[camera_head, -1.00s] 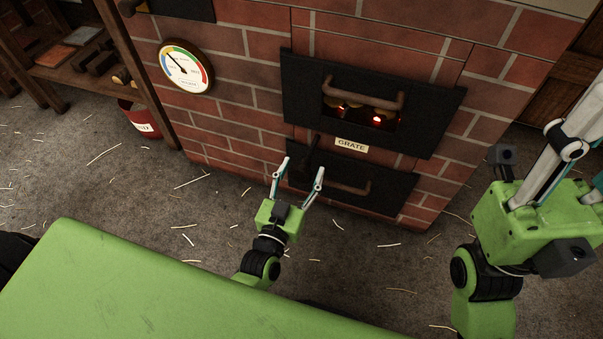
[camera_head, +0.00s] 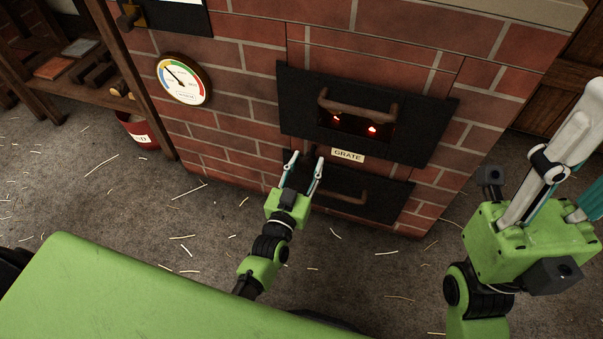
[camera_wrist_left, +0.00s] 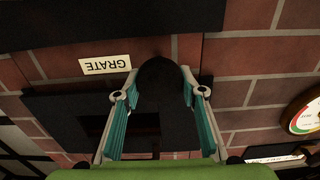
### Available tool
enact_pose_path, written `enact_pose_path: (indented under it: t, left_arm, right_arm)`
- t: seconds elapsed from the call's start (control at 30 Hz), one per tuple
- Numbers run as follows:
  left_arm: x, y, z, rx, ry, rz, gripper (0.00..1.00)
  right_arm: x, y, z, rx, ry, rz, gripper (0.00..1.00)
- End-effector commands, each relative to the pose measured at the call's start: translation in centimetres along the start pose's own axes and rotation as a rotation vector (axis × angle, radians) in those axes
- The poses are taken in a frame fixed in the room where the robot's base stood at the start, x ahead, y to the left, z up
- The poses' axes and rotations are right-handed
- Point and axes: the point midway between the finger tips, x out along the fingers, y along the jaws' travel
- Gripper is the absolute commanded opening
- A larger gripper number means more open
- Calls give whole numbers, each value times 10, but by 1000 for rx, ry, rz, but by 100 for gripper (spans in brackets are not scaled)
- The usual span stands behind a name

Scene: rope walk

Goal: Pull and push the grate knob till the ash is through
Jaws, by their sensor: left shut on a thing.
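Above the label, red embers (camera_head: 372,129) glow in the dark opening of the black fire door. I cannot make out the ash there. My right gripper (camera_head: 545,210) is at the right edge of the head view, away from the furnace. Its fingertips run out of the frame.
The fire door has a brown handle (camera_head: 350,107). A lower black door (camera_head: 385,198) has a handle close to the right of my left gripper. A dial gauge (camera_head: 184,80) is on the bricks. A red bucket (camera_head: 140,131) and wooden shelf (camera_head: 95,95) stand left. Straw litters the floor.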

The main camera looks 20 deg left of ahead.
Motion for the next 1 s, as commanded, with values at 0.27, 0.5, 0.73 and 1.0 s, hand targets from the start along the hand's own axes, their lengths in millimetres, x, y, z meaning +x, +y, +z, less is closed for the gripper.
enact_pose_path:
  t: [0.27, 0.5, 0.73, 1.0]
  left_arm:
    - [7, -1, -1, 0, 1, -1, 0]
    - [7, -1, -2, 0, 2, -1, 54]
    - [6, 0, -1, 0, 1, 0, 54]
    - [-18, 0, 1, 1, -2, 0, 54]
  right_arm:
    - [-2, -1, 1, 1, -5, -10, 40]
    - [-2, -1, 2, 1, -8, -10, 40]
    - [-1, 0, 2, -1, -6, -3, 40]
    - [0, 0, 2, -1, -5, -2, 40]
